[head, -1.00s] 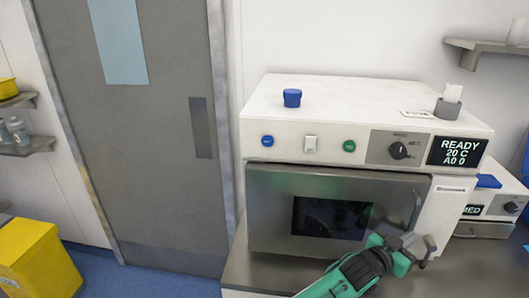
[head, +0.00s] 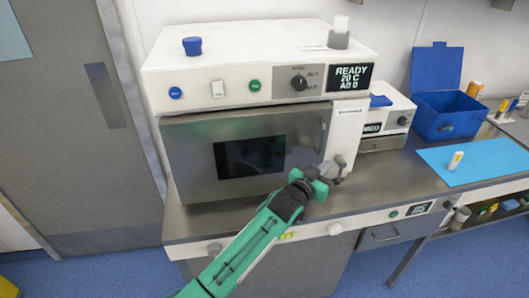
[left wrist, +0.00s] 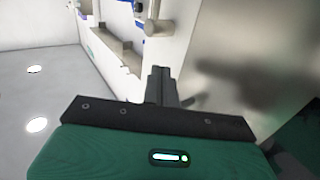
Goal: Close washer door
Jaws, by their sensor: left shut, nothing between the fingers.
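The washer (head: 150,97) is a white box with a display reading READY, standing on the steel counter. Its steel door (head: 190,160) has a dark window and a vertical bar handle (head: 322,137) near its right edge. The door lies across the front opening, at or close to shut; I cannot tell whether it is flush. My left gripper (head: 340,166) is shut and empty at the door's lower right corner, just below the handle. In the left wrist view its fingers (left wrist: 160,86) point along the blurred steel door (left wrist: 232,60). Whether they touch it is unclear. My right gripper is not in view.
A smaller white device (head: 385,125) stands right of the washer. Farther right are an open blue box (head: 447,115) and a blue mat (head: 490,160) with a small bottle (head: 455,161). A blue cup (head: 192,46) sits on the washer. A grey room door (head: 80,170) is at left.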

